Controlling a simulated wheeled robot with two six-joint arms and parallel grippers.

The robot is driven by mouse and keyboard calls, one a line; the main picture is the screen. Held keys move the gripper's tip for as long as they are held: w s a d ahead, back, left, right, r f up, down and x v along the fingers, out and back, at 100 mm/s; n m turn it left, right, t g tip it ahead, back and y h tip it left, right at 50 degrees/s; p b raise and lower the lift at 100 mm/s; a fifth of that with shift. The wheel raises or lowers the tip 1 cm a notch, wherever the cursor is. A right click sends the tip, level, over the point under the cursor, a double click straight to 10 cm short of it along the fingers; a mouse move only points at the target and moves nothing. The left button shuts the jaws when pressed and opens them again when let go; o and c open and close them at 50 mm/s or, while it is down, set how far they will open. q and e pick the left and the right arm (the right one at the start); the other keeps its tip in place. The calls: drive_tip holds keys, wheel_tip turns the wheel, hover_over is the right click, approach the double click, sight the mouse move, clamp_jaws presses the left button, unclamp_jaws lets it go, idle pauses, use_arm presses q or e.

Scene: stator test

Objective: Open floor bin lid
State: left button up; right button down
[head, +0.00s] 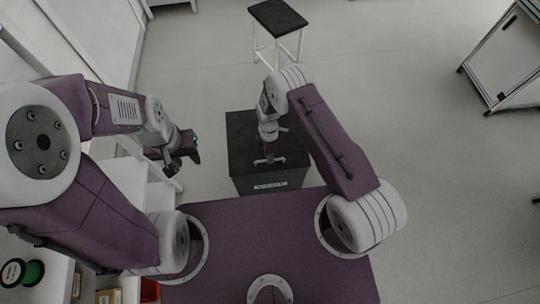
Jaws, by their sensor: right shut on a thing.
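The floor bin is a dark box with a light label on its front wall (270,185). It stands on the floor just beyond my base. Its black lid (240,135) looks flat and closed. My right gripper (269,160) points down at the front middle part of the lid and is shut on the lid's handle there. The handle itself is mostly hidden by the gripper. My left gripper (183,162) is to the left of the bin, apart from it, with its fingers looking open and empty.
A black-topped stool (277,17) stands on the floor beyond the bin. White shelving (130,180) with boxes and a green spool (34,272) is close on the left. A white cabinet frame (505,60) is far right. The floor right of the bin is clear.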

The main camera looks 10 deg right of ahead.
drive_tip(key=shift+w+r, duration=0.2)
drive_tip(key=shift+r, duration=0.3)
drive_tip(key=w+r+p, duration=0.1)
drive_tip(key=w+r, duration=0.8)
drive_tip(key=r, duration=0.5)
drive_tip(key=shift+r, duration=0.2)
